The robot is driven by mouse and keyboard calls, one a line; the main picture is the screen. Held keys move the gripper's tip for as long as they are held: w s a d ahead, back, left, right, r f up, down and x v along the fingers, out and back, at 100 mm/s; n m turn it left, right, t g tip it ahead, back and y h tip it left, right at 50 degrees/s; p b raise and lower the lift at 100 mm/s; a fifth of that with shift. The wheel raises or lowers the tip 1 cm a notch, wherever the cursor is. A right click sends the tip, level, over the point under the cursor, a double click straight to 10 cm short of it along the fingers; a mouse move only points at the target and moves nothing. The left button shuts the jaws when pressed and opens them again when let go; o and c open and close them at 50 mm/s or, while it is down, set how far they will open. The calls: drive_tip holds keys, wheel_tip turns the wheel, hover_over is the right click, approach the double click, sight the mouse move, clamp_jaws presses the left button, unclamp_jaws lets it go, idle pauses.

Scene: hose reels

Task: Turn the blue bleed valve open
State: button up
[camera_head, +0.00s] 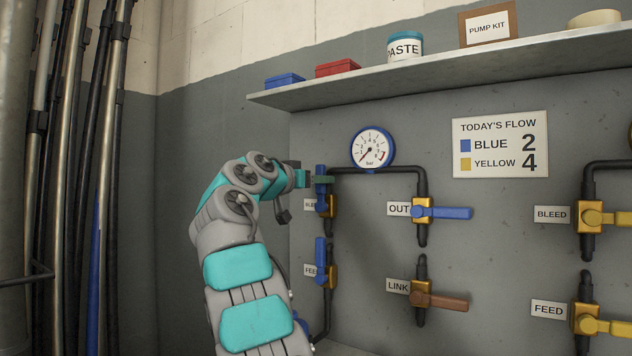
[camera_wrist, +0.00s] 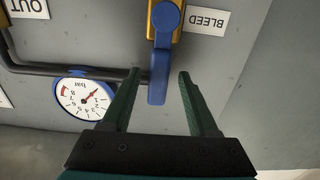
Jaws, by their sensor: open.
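The blue bleed valve has a brass body (camera_head: 328,206) and a blue lever (camera_head: 320,172) that stands upright above it, beside a partly hidden BLEED label (camera_head: 310,204). In the wrist view, which is upside down, the blue lever (camera_wrist: 158,78) lies between the two green fingers of my gripper (camera_wrist: 159,73). The BLEED label (camera_wrist: 206,21) reads clearly there. In the head view my gripper (camera_head: 318,180) is at the lever and partly covers it.
Below is a blue FEED lever (camera_head: 320,250), upright. To the right are the blue OUT lever (camera_head: 445,212) and brown LINK lever (camera_head: 440,301), both level. A gauge (camera_head: 373,147) sits above, under a shelf (camera_head: 440,72). The flow sign (camera_head: 500,144) reads BLUE 2, YELLOW 4.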

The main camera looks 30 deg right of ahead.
drive_tip(key=shift+a, duration=0.1)
drive_tip(key=b+v, duration=0.2)
drive_tip(key=v, duration=0.5)
drive_tip(key=shift+a, duration=0.3)
drive_tip(key=shift+s+f, duration=0.1)
drive_tip(key=shift+s, duration=0.05)
drive_tip(key=s+a+f+n+g+y, duration=0.1)
drive_tip(key=s+a+f+n+y, duration=0.3)
drive_tip(key=f, duration=0.6)
drive_tip(key=s+f+n+g+y, duration=0.15)
drive_tip(key=s+f, duration=0.35)
drive_tip(key=f, duration=0.6)
drive_tip(key=s+a+f+n+g+y, duration=0.1)
drive_tip(key=s+a+f+n+y, duration=0.25)
drive_tip(key=f, duration=0.65)
drive_tip(key=s+a+f+n+g+y, duration=0.1)
drive_tip(key=s+a+f+y, duration=0.1)
drive_tip(key=s+a+f, duration=0.3)
drive_tip(key=s+a+f+n+g+y, duration=0.2)
drive_tip(key=s+a+f, duration=0.4)
drive_tip(key=s+f, duration=0.5)
drive_tip(key=s+a+f+n+g+y, duration=0.1)
drive_tip(key=s+a+f, duration=0.5)
drive_tip(key=s, duration=0.9)
wheel_tip(320, 180, down, 3)
drive_tip(key=g+y, duration=0.1)
drive_tip(key=y, duration=0.1)
drive_tip(key=shift+y, duration=0.3)
